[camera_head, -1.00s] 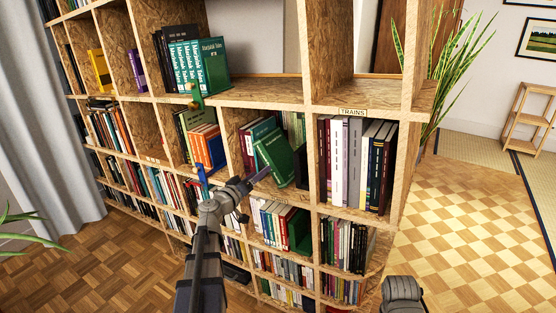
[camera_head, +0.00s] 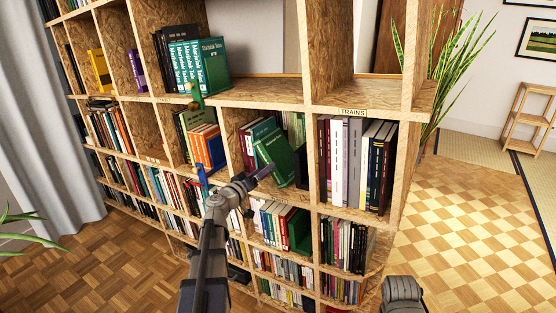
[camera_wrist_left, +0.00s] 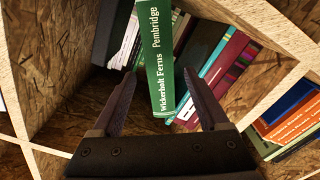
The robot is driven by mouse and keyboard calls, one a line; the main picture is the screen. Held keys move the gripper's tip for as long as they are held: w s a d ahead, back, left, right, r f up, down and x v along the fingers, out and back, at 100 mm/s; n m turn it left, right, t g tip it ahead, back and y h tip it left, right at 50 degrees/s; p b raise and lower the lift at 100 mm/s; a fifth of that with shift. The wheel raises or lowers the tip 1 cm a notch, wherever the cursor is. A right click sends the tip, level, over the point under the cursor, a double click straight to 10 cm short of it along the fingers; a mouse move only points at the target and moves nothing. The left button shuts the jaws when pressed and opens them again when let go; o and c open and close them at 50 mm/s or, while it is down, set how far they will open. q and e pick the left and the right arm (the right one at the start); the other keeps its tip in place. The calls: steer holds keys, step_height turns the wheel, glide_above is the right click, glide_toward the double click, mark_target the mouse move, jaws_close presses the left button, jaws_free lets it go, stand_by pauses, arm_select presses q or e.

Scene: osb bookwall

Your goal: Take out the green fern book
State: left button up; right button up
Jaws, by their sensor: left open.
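The green fern book (camera_head: 274,158) leans at a tilt in the middle shelf compartment, its spine facing out. In the left wrist view its green spine (camera_wrist_left: 157,62) reads "Wickerholt Ferns" and "Pembridge". My left gripper (camera_head: 263,175) is just in front of the book's lower part. In the left wrist view my left gripper (camera_wrist_left: 160,90) is open, with one finger on each side of the spine's lower end. Whether the fingers touch the book I cannot tell. The far part of the book is hidden in the compartment. My right gripper does not show.
Dark red and teal books (camera_wrist_left: 222,65) stand beside the fern book. The wooden shelf divider (camera_head: 313,160) separates the compartment from the train books (camera_head: 353,160). Parquet floor (camera_head: 465,215) is clear at right.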

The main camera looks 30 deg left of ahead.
arm_select(q)
steer(key=shift+w+d, duration=0.2)
steer(key=shift+w, duration=2.5)
steer(key=shift+c, duration=0.4)
jaws_close()
steer(key=shift+s, duration=0.15)
steer(key=shift+s+a, duration=0.15)
steer(key=shift+s, duration=1.35)
